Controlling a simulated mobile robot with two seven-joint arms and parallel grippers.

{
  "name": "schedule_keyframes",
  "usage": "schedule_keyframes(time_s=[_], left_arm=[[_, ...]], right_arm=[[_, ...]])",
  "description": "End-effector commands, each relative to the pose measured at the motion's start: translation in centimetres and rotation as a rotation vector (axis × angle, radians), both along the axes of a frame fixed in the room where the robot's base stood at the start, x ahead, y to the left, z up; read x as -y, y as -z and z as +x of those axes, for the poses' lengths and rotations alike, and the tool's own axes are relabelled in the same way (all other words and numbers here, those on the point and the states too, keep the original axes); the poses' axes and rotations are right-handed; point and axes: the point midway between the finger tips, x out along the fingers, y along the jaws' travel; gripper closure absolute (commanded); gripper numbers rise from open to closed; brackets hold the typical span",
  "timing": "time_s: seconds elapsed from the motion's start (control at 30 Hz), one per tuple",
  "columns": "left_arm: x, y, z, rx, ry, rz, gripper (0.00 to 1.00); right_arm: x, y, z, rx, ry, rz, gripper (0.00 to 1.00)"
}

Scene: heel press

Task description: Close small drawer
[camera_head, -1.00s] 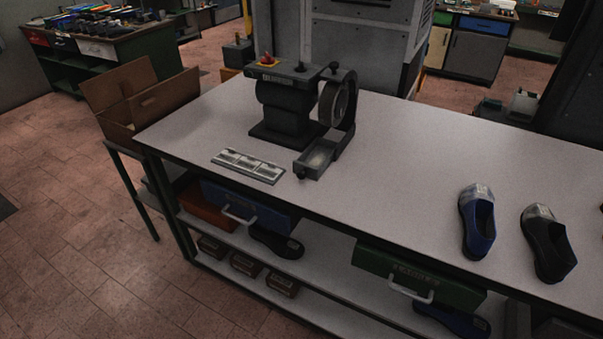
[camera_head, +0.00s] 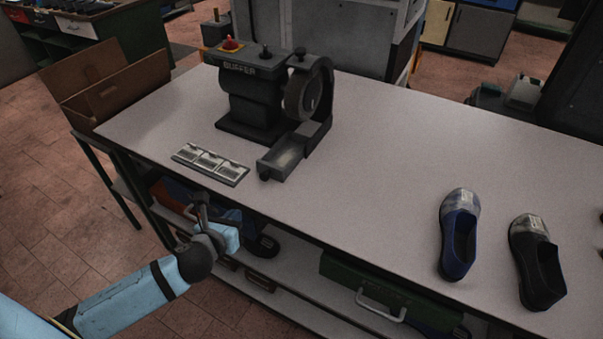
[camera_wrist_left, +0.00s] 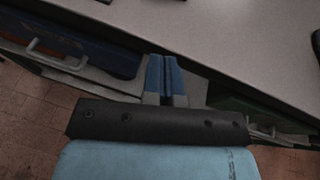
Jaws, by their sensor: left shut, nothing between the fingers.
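The small drawer (camera_head: 283,159) is a grey open tray at the foot of the buffer machine (camera_head: 254,95), pulled out toward the table's front edge. A dark round knob is on its front end. My left gripper (camera_head: 203,212) is low and left of the drawer, in front of the table edge and apart from the drawer. In the left wrist view its two blue fingers (camera_wrist_left: 164,76) are together and empty, near the table edge. My right gripper is not in view.
A panel with several switches or plates (camera_head: 210,163) lies left of the drawer. Two shoes, blue (camera_head: 459,236) and black (camera_head: 537,262), stand at the right. A green case (camera_head: 385,294) sits on the shelf below. The tabletop (camera_head: 380,150) between drawer and shoes is clear.

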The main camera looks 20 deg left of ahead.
Motion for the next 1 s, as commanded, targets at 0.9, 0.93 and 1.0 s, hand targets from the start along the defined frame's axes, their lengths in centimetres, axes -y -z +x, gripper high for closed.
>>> schedule_keyframes(time_s=[0.9, 0.93, 1.0], left_arm=[[-1.7, 2.6, 13.0, 0.009, 0.023, 0.098, 1.00], [-1.7, 2.6, 13.2, 0.008, 0.023, 0.098, 1.00], [-1.8, 2.7, 13.5, 0.008, 0.024, 0.098, 1.00]], right_arm=[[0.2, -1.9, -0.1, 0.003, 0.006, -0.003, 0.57], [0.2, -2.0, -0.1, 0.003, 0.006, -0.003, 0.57], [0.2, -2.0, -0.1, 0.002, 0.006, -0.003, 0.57]])
